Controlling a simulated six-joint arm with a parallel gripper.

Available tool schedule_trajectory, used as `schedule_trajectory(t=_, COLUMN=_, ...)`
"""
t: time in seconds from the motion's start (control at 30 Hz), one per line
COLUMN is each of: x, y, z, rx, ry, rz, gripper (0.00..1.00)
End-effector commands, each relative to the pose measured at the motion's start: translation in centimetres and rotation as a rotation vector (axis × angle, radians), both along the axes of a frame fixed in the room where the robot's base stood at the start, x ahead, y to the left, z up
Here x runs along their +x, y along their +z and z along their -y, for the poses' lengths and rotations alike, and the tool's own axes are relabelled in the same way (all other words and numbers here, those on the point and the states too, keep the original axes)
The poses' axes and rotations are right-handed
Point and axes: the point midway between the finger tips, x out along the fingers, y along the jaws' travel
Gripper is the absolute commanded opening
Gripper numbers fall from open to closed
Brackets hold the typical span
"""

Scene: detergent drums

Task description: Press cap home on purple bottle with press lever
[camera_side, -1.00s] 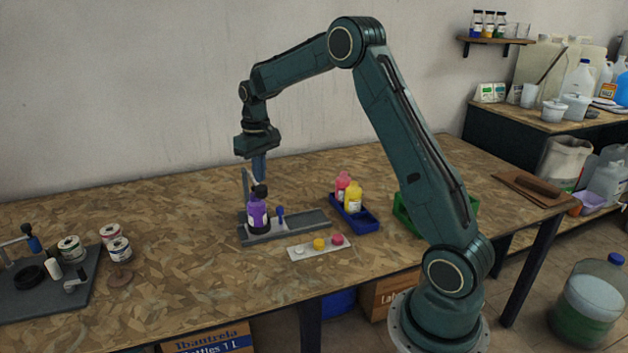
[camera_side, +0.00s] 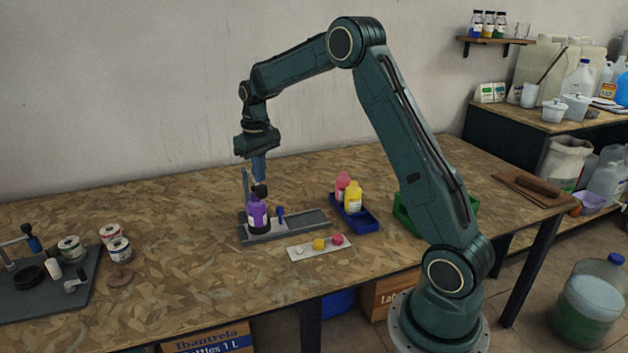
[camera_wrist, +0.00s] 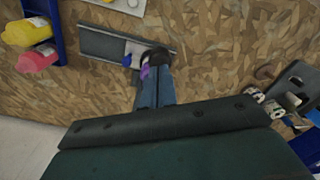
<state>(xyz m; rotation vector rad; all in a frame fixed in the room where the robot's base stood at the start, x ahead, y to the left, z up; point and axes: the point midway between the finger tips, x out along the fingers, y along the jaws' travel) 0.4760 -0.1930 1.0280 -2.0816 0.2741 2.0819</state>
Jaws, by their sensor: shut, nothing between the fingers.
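The purple bottle (camera_side: 258,215) stands upright in the grey press stand (camera_side: 300,225) on the table. A dark press head (camera_side: 259,190) sits directly over its top and hides the cap. My gripper (camera_side: 259,178) points straight down just above the press head, fingers shut and empty. I cannot tell whether the fingertips touch the press head. In the wrist view the shut fingers (camera_wrist: 153,95) reach to the dark press head (camera_wrist: 156,57), with a bit of the purple bottle (camera_wrist: 145,71) showing beside it. A small blue lever-like post (camera_side: 280,215) stands right of the bottle.
A blue tray (camera_side: 365,222) holds a pink bottle (camera_side: 343,184) and a yellow bottle (camera_side: 353,197). A green bin (camera_side: 403,215) is partly behind my arm. Small tins and a dark fixture (camera_side: 50,290) are left.

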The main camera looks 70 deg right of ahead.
Motion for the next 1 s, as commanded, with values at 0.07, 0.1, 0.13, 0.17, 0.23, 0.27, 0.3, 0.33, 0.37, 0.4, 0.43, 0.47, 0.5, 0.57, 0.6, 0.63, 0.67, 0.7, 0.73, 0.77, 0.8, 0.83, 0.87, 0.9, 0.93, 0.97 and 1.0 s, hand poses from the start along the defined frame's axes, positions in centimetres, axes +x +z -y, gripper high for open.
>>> schedule_trajectory(t=0.07, x=0.0, y=0.0, z=0.0, rx=0.0, ry=0.0, rz=0.0, gripper=0.0)
schedule_trajectory(t=0.1, x=0.0, y=0.0, z=0.0, rx=0.0, ry=0.0, rz=0.0, gripper=0.0)
schedule_trajectory(t=0.13, x=0.0, y=0.0, z=0.0, rx=0.0, ry=0.0, rz=0.0, gripper=0.0)
schedule_trajectory(t=0.17, x=0.0, y=0.0, z=0.0, rx=0.0, ry=0.0, rz=0.0, gripper=0.0)
schedule_trajectory(t=0.23, x=0.0, y=0.0, z=0.0, rx=0.0, ry=0.0, rz=0.0, gripper=0.0)
schedule_trajectory(t=0.27, x=0.0, y=0.0, z=0.0, rx=0.0, ry=0.0, rz=0.0, gripper=0.0)
schedule_trajectory(t=0.3, x=0.0, y=0.0, z=0.0, rx=0.0, ry=0.0, rz=0.0, gripper=0.0)
schedule_trajectory(t=0.33, x=0.0, y=-0.1, z=0.0, rx=0.0, ry=0.0, rz=0.0, gripper=0.0)
schedule_trajectory(t=0.37, x=0.0, y=-0.1, z=0.0, rx=0.0, ry=0.0, rz=0.0, gripper=0.0)
schedule_trajectory(t=0.4, x=0.0, y=-0.2, z=0.0, rx=0.0, ry=0.0, rz=0.0, gripper=0.0)
schedule_trajectory(t=0.43, x=0.0, y=-0.2, z=0.0, rx=0.0, ry=0.0, rz=0.0, gripper=0.0)
schedule_trajectory(t=0.47, x=0.0, y=-0.3, z=0.0, rx=0.0, ry=0.0, rz=0.0, gripper=0.0)
schedule_trajectory(t=0.5, x=0.0, y=-0.4, z=0.0, rx=0.0, ry=0.0, rz=0.0, gripper=0.0)
schedule_trajectory(t=0.57, x=0.0, y=-0.6, z=0.0, rx=0.0, ry=0.0, rz=0.0, gripper=0.0)
schedule_trajectory(t=0.6, x=0.0, y=-0.7, z=0.0, rx=0.0, ry=0.0, rz=0.0, gripper=0.0)
schedule_trajectory(t=0.63, x=0.0, y=-0.8, z=0.0, rx=0.0, ry=0.0, rz=-0.001, gripper=0.0)
schedule_trajectory(t=0.67, x=0.0, y=-0.9, z=0.0, rx=0.0, ry=0.0, rz=-0.001, gripper=0.0)
schedule_trajectory(t=0.7, x=0.0, y=-1.0, z=0.0, rx=0.0, ry=0.0, rz=-0.001, gripper=0.0)
schedule_trajectory(t=0.73, x=0.0, y=-1.1, z=0.0, rx=0.0, ry=0.0, rz=-0.001, gripper=0.0)
schedule_trajectory(t=0.77, x=0.0, y=-1.1, z=0.0, rx=0.0, ry=0.0, rz=-0.001, gripper=0.0)
schedule_trajectory(t=0.8, x=0.0, y=-1.3, z=0.0, rx=0.0, ry=0.0, rz=-0.001, gripper=0.0)
schedule_trajectory(t=0.83, x=0.0, y=-1.3, z=0.0, rx=0.0, ry=0.0, rz=-0.001, gripper=0.0)
schedule_trajectory(t=0.87, x=0.0, y=-1.4, z=0.0, rx=0.0, ry=0.0, rz=-0.001, gripper=0.0)
schedule_trajectory(t=0.9, x=0.0, y=-1.6, z=0.0, rx=0.0, ry=0.0, rz=-0.001, gripper=0.0)
schedule_trajectory(t=0.93, x=0.0, y=-1.6, z=0.0, rx=0.0, ry=0.0, rz=0.0, gripper=0.0)
schedule_trajectory(t=0.97, x=0.0, y=-1.7, z=0.0, rx=0.0, ry=0.0, rz=0.0, gripper=0.0)
schedule_trajectory(t=1.0, x=0.0, y=-1.7, z=0.0, rx=0.0, ry=0.0, rz=0.0, gripper=0.0)
